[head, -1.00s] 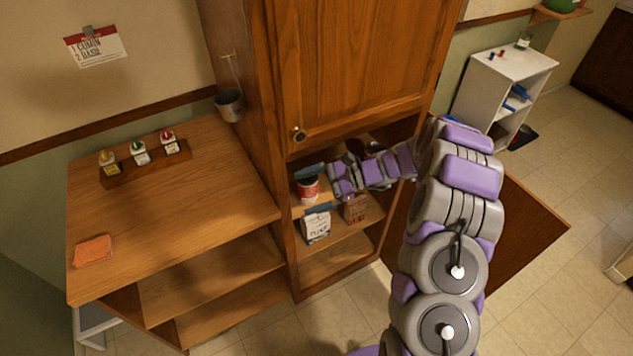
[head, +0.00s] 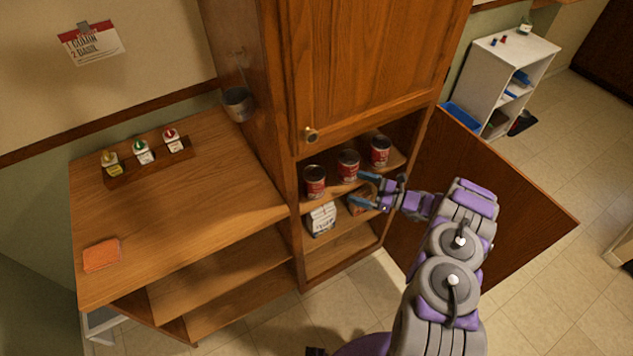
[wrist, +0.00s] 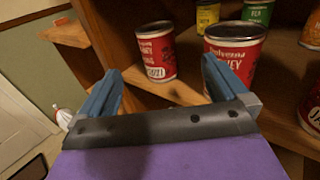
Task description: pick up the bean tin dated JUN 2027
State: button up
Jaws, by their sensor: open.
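Three red-labelled tins stand in a row on the upper shelf of the open cabinet: a left tin (head: 315,182), a middle tin (head: 348,166) and a right tin (head: 380,151). My gripper (head: 364,189) is open and empty in front of the shelf, near the middle tin. In the wrist view, one red tin (wrist: 156,55) shows between my blue fingers (wrist: 162,66), beyond their tips. Another red tin (wrist: 238,58) stands behind the right finger, which covers part of it. A third is cut off at the right edge (wrist: 310,110). I cannot read any date.
A white packet (head: 321,219) and a brown box (head: 361,199) stand on the shelf below. Yellow (wrist: 207,14) and green (wrist: 259,12) tins show farther back. The open cabinet door (head: 490,200) is at the right. The left counter holds an orange sponge (head: 101,255) and a bottle rack (head: 150,168).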

jog(key=b, duration=0.1)
send_near(314, 176)
jog(key=w+a, duration=0.1)
jog(key=w+a+f, duration=0.1)
jog(key=a, duration=0.1)
jog(key=w+a+f, duration=0.1)
jog(key=shift+w+a, duration=0.15)
jog(key=shift+a, duration=0.05)
jog(key=shift+s+b+x, duration=0.15)
jog(key=shift+b+x, duration=0.15)
jog(key=shift+x, duration=1.1)
jog(key=shift+s+b+x, duration=0.15)
jog(key=shift+b+x, duration=0.1)
jog(key=shift+x, duration=1.1)
jog(key=shift+a, duration=0.1)
jog(key=shift+c, duration=0.3)
jog(key=c, duration=1.3)
jog(key=shift+o, duration=0.2)
